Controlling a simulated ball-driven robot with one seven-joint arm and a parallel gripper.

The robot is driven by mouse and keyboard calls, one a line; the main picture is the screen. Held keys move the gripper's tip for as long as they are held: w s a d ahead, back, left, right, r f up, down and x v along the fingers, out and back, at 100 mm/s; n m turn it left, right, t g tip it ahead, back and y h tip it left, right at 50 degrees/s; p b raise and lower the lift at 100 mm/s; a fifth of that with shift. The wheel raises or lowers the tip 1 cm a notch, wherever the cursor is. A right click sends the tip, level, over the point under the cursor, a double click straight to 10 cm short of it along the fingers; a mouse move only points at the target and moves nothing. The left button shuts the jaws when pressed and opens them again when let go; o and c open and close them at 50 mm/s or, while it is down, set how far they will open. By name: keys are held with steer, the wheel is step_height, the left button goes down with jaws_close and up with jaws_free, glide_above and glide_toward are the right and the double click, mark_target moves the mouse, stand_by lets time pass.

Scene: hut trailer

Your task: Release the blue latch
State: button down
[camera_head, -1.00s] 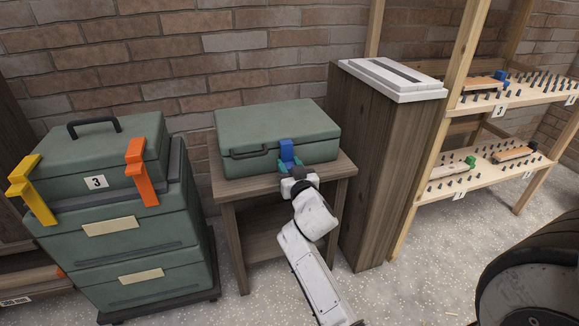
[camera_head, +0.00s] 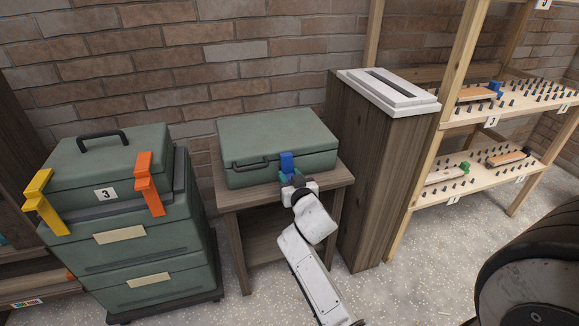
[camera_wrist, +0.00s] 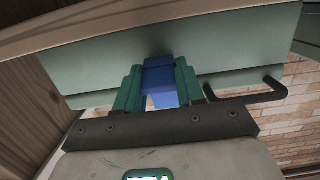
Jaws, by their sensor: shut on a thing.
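The blue latch (camera_head: 287,161) is on the front of the green case (camera_head: 262,135), which lies on a small wooden table (camera_head: 238,198). My gripper (camera_head: 296,181) is at the case's front, shut on the latch's lower part. In the wrist view, the green fingers (camera_wrist: 160,88) stand on either side of the blue latch (camera_wrist: 158,76). The case's underside or front fills the view behind them. The fingers hide part of the latch, and I cannot tell whether it has come free of the lid. The lid looks shut.
A dark handle (camera_head: 250,164) is left of the latch. Stacked green boxes (camera_head: 120,215) with yellow and orange latches stand at left. A tall wooden box with a white slotted top (camera_head: 388,95) stands close on the right, before pegged shelves (camera_head: 470,185).

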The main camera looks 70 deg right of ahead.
mark_target(287, 170)
steer(key=shift+s+a+r+g+y+p, duration=0.2)
steer(key=shift+r+g+y+p, duration=0.3)
steer(key=shift+p, duration=1.9)
steer(key=shift+s+a+r+g+y+p, duration=0.25)
steer(key=shift+r+y+p, duration=0.35)
steer(key=shift+p, duration=1.8)
steer(key=r+g+y+p, duration=0.1)
steer(key=p, duration=0.6)
steer(key=shift+a+g+y, duration=0.15)
steer(key=shift+g+y, duration=0.1)
steer(key=shift+y, duration=0.05)
steer(key=r+g+y+p, duration=0.1)
steer(key=y+p, duration=0.1)
steer(key=p, duration=0.4)
steer(key=shift+s+a+r+g+p, duration=0.1)
steer(key=shift+a+r+g+p, duration=0.05)
steer(key=shift+g+p, duration=0.15)
steer(key=r+g+y+p, duration=0.1)
steer(key=p, duration=0.2)
steer(key=shift+g+y, duration=0.3)
steer(key=shift+y, duration=0.1)
steer(key=shift+p, duration=0.55)
steer(key=shift+g+y, duration=0.3)
steer(key=c, duration=0.7)
jaws_free()
steer(key=shift+s+f, duration=0.1)
